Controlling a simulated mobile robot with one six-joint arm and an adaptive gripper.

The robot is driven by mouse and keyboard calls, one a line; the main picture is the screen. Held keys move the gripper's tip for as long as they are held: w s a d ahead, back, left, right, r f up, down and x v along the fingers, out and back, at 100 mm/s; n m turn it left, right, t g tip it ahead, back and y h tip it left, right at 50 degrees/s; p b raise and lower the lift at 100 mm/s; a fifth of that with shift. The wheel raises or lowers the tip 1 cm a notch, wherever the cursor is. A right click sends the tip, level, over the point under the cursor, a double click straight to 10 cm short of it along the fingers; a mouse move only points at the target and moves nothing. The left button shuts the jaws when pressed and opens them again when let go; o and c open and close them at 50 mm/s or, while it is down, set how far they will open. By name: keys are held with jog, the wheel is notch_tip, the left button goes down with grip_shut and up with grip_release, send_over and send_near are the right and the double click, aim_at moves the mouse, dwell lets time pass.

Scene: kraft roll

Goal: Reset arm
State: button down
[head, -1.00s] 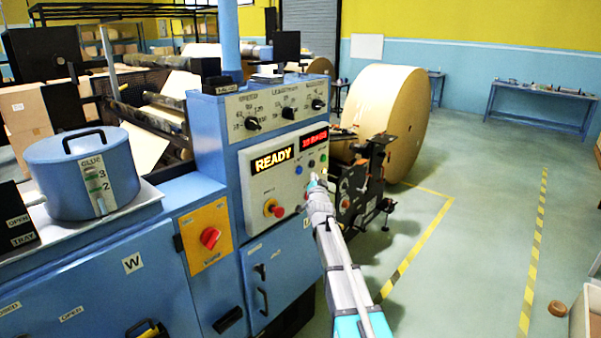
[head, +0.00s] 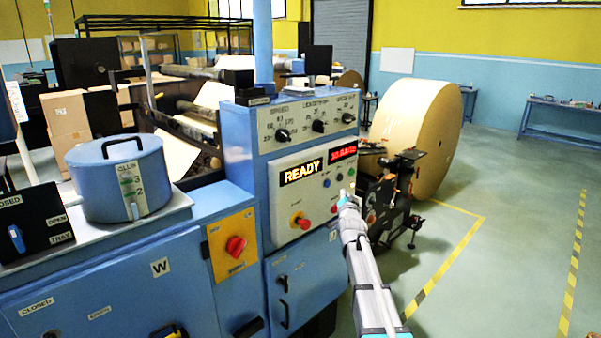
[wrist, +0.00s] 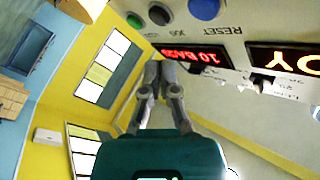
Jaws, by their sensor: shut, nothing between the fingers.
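My gripper (head: 344,197) is shut and empty, in front of the right part of the blue machine's control panel (head: 285,205). In the wrist view the closed fingers (wrist: 160,68) point at the panel, which appears upside down. A blue button (wrist: 203,8), a dark button (wrist: 160,14) and a green button (wrist: 134,20) show there, near a "RESET" label (wrist: 222,30). A red-lit display (wrist: 194,54) is close beside the fingertips. Whether the fingers touch the panel I cannot tell. In the head view the amber display (head: 303,172) reads "READY".
A large kraft roll (head: 417,135) stands behind my arm on the right. A blue glue pot (head: 115,182) sits on the machine at left. A red knob on a yellow plate (head: 234,246) is on its front. Open floor (head: 500,260) with yellow marking lines lies to the right.

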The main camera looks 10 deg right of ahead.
jog(key=s+a+f+n+g+y, duration=0.1)
jog(key=s+a+f+n+g, duration=0.3)
jog(key=s+f, duration=0.45)
jog(key=s+a+f+n+g+y, duration=0.1)
jog(key=s+a+f+g+y, duration=0.1)
jog(key=s+a+f+g, duration=0.55)
jog(key=s+f+n+g, duration=0.2)
jog(key=s+g, duration=0.2)
jog(key=s, duration=0.8)
jog(key=s+f+n+g, duration=0.2)
jog(key=s+g, duration=0.1)
jog(key=s, duration=1)
jog(key=shift+f+g, duration=0.2)
jog(key=shift+g, duration=0.15)
